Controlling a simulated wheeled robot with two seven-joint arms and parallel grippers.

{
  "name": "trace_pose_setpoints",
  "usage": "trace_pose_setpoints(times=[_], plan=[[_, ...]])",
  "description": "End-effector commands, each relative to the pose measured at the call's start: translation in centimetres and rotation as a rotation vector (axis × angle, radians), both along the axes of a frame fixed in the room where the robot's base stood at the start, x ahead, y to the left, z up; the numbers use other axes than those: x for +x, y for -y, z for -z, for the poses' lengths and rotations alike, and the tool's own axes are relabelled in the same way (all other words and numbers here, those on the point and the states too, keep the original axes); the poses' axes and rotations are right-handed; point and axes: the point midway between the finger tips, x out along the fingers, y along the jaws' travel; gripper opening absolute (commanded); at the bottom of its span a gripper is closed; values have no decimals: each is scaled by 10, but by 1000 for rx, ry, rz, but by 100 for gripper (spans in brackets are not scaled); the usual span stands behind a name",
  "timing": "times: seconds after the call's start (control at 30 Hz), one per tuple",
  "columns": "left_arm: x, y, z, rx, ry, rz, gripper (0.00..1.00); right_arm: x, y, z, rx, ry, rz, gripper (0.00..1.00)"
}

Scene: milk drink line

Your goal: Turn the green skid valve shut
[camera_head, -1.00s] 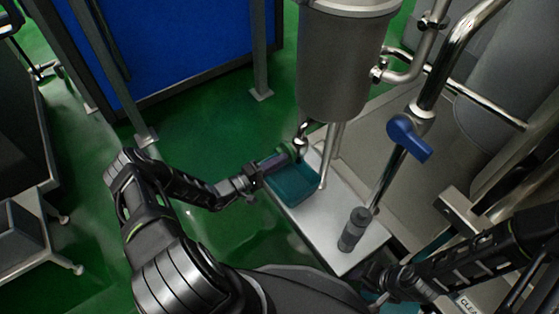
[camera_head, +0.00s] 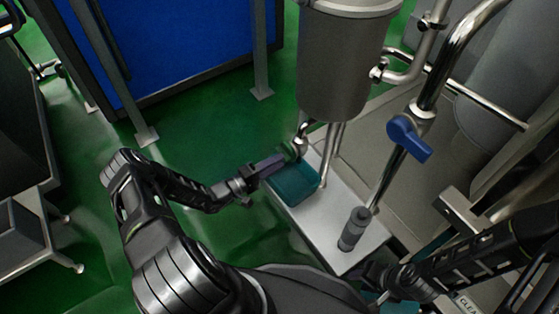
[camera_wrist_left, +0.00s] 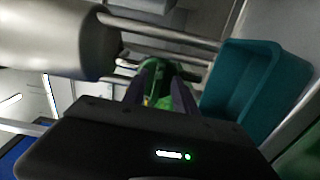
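The green skid valve (camera_wrist_left: 162,88) shows in the left wrist view between and beyond the two fingers of my left gripper (camera_wrist_left: 165,88). In the head view only a small dark green part of the valve (camera_head: 293,149) shows, under the steel vessel and beside its outlet. My left gripper (camera_head: 272,164) reaches it from the left. Its fingers stand apart with green between them, but I cannot tell whether they press on it. My right gripper (camera_head: 384,283) is low at the right, by the skid's near edge. Its fingers are too unclear to read.
A teal bin (camera_head: 294,186) sits on the skid plate (camera_head: 335,217) just below my left gripper; the wrist view shows it at the right. The steel vessel (camera_head: 345,65) hangs above. A blue valve handle (camera_head: 408,139) is on the pipe to the right. Green floor is open at left.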

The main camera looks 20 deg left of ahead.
Motion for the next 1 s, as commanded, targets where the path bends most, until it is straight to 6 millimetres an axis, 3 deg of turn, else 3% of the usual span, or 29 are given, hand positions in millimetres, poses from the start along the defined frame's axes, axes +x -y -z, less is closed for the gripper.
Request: trace_pose_setpoints(times=[0.2, 0.4, 1.0], plan=[[-32, -19, -2, 2, -3, -2, 34, -2, -1, -11, 2, -4, -4, 36], [-52, -30, -1, 0, -2, 0, 34, -3, -2, -14, 4, -5, -7, 36], [-54, -31, 0, 1, -1, 1, 34, -3, -2, -14, 4, -6, -7, 36]])
